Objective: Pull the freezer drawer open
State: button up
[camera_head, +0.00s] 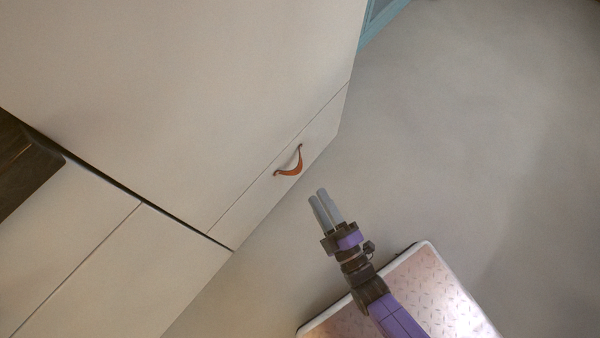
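The freezer drawer (318,136) is the low, off-white front at the bottom of the tall cabinet. Its seam with the panel above looks even, and it sits flush, closed. A brown-orange leather pull (291,168) is fixed to it and curves outward as a loop. My gripper (319,192) is in front of the drawer, below and right of the pull, apart from it. Its two grey fingers lie close together and seem to hold nothing. Whether a small gap remains between the fingertips is hard to tell.
A teal-framed thing (380,20) stands behind at the top. The grey floor (480,150) to the right is clear.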

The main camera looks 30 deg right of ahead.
jog(key=w+d+f+n+b, duration=0.1)
jog(key=w+f+n+b, duration=0.35)
jog(key=f, duration=0.45)
jog(key=w+r+b, duration=0.1)
jog(key=w, duration=0.6)
jog(key=shift+w+d+r+m+t, duration=0.25)
jog(key=shift+w+d+m+t, duration=0.05)
jog(key=shift+w+m+t, duration=0.15)
grip_shut()
jog(key=shift+s, duration=0.1)
dwell(0.5)
